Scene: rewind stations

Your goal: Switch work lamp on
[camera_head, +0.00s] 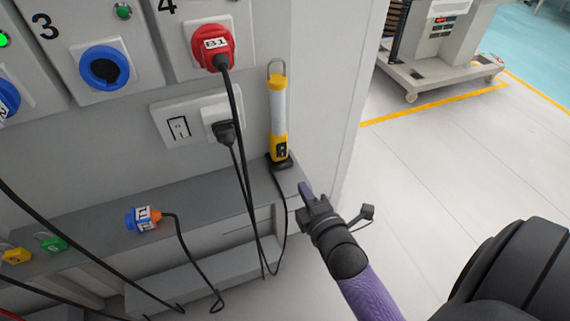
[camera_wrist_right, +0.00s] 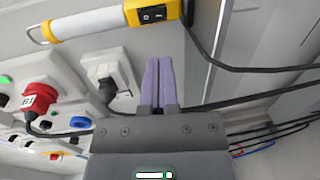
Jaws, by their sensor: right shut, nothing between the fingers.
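The work lamp (camera_head: 278,102) stands upright on the ledge against the grey cabinet wall. It has a yellow body, a pale tube and a hook on top. Its black rocker switch (camera_head: 281,150) is low on the yellow body. In the right wrist view the lamp (camera_wrist_right: 95,22) lies across the top, with the switch (camera_wrist_right: 153,14) marked and facing the camera. I cannot tell whether the tube is lit. My right gripper (camera_head: 304,189) is below and right of the lamp, apart from it. Its purple fingers (camera_wrist_right: 159,62) are shut and empty. My left gripper is out of view.
A black plug sits in a white wall socket (camera_head: 216,120) left of the lamp, beside a wall switch (camera_head: 179,127). A red plug (camera_head: 208,45) is above. Black cables hang near the lamp. A blue-orange connector (camera_head: 145,218) lies on the ledge (camera_head: 185,197).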

